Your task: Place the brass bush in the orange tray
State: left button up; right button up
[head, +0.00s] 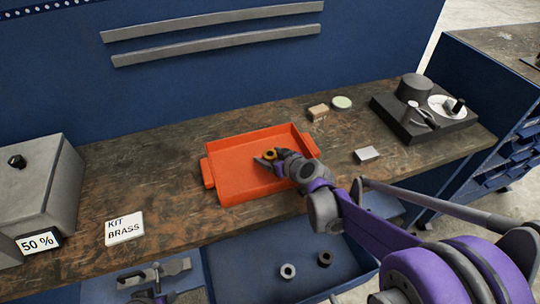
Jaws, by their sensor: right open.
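The orange tray (232,191) lies on the worn bench top, in the middle of the head view. The small ring-shaped brass bush (269,155) shows over the tray, at the fingertips of my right gripper (267,160). My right gripper is open and reaches into the tray area from the right. I cannot tell whether the bush touches the tray floor or a finger. My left gripper (154,276) seems to show only in part at the bottom edge, and its jaws are unclear.
An open blue drawer below the bench holds a grey bush (288,271) and a dark bush (324,258). A "KIT BRASS" card (124,228) and a grey box (38,190) are left; small blocks and a black fixture (425,118) are right.

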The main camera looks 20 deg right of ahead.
jog(key=shift+r, duration=0.2)
jog(key=p+v, duration=0.2)
jog(key=v, duration=1)
